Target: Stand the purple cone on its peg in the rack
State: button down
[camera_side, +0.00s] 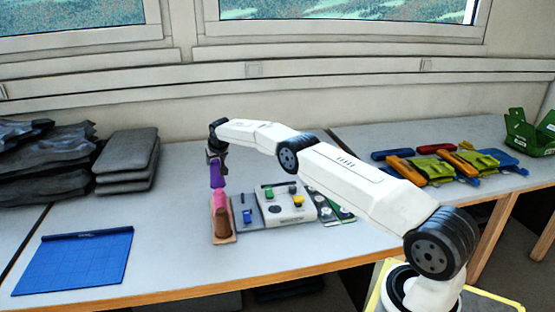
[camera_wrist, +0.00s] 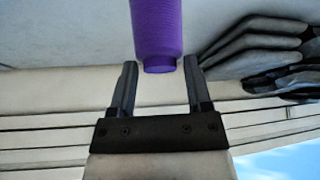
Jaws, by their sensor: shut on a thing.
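The purple cone (camera_side: 217,174) hangs upright from my gripper (camera_side: 217,156), above the far end of the rack (camera_side: 229,239). In the wrist view the cone (camera_wrist: 157,30) shows between the fingertips of my gripper (camera_wrist: 159,64), which is shut on it. The rack is a small wooden base holding a pink cone (camera_side: 221,199) and a brown cone (camera_side: 222,224) in a row. The purple cone's lower end is close to the pink cone; I cannot tell whether they touch. Its peg is hidden from view.
Right of the rack are a grey board with a blue part (camera_side: 247,216) and a white box (camera_side: 285,207) with coloured parts. A blue mat (camera_side: 75,262) lies at left, grey stacked pads (camera_side: 127,160) behind it. Coloured tools (camera_side: 440,167) lie far right. Table between mat and rack is clear.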

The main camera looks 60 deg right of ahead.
aim_at(215, 172)
jog(key=shift+f, duration=2.05)
jog(key=shift+f, duration=1.2)
dwell(1.1)
grip_release()
jog(key=shift+a, duration=0.1)
dwell(0.3)
jog(key=shift+w+a+r, duration=0.1)
jog(key=shift+a+r, duration=0.3)
jog(key=s+a+r+n+g+y, duration=0.1)
jog(key=s+a+r+n, duration=0.1)
jog(key=s+a+r, duration=0.4)
jog(key=s+a+r+n+y, duration=0.1)
jog(key=s+a+r, duration=0.3)
jog(key=a, duration=0.5)
jog(key=s+a+n, duration=0.1)
jog(key=s+a, duration=0.2)
jog(key=s, duration=0.8)
jog(key=s+a+n+g, duration=0.1)
jog(key=s+a, duration=0.2)
jog(key=s, duration=0.7)
jog(key=s+a+n+g+y, duration=0.1)
jog(key=s+a, duration=0.2)
jog(key=s, duration=0.8)
jog(key=shift+s+a, duration=0.35)
jog(key=shift+a, duration=0.05)
